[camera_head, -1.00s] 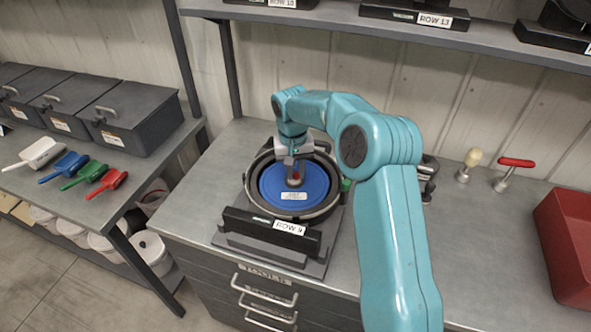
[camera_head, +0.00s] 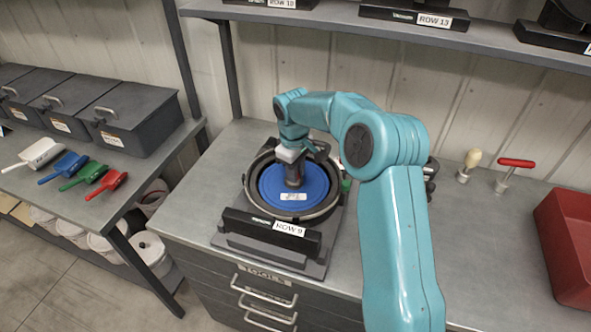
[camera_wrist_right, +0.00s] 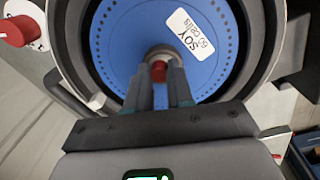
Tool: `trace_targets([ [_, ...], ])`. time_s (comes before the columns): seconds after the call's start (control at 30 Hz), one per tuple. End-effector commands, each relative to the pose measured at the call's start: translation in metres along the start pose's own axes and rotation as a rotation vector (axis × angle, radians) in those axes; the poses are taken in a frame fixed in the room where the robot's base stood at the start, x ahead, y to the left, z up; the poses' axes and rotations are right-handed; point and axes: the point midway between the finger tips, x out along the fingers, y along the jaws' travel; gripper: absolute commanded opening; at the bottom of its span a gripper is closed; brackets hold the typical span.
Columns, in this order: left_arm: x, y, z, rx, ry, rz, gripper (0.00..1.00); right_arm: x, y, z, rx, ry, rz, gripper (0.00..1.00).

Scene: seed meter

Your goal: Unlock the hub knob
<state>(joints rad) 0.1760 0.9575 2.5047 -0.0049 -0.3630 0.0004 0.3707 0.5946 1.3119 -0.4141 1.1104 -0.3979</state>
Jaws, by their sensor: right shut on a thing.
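The seed meter (camera_head: 332,205) stands on the bench with a "ROW 9" label at its front. A blue seed disc (camera_head: 318,184) sits inside its dark round housing. In the right wrist view the disc (camera_wrist_right: 115,50) carries a "SOY 60 cells" label. The red hub knob (camera_wrist_right: 159,70) is at the disc's centre, between my right fingers. My right gripper (camera_head: 294,182) reaches down over the hub and is shut on the knob. It hides the knob in the head view. My left gripper is not in view.
A red dial (camera_wrist_right: 17,31) sits at upper left in the right wrist view. A cream-handled tool (camera_head: 469,163), a red T-handled tool (camera_head: 513,166) and a red bin (camera_head: 572,240) are to the right. Coloured scoops (camera_head: 85,174) lie on the left table. A shelf (camera_head: 340,18) runs above.

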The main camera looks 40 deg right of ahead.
Motion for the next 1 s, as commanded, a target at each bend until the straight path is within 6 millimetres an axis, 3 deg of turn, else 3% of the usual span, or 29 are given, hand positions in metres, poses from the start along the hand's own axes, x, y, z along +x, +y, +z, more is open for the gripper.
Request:
trace_targets([
  [0.3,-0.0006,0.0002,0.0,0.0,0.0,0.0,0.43,-0.001,0.0004,-0.0006,-0.095,0.009,0.001,0.0],
  [0.8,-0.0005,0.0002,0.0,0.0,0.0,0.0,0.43,-0.0007,0.0002,-0.0006,-0.109,0.01,0.001,0.0],
  [0.83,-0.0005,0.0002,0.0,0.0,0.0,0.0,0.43,-0.0007,0.0002,-0.0006,-0.109,0.01,0.001,0.28],
  [0.9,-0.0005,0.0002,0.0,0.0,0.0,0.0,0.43,-0.0007,0.0002,-0.0006,-0.109,0.009,0.001,0.47],
  [1.0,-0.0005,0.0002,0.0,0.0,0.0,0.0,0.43,-0.0004,0.0001,-0.0004,-0.109,0.009,0.001,0.47],
])
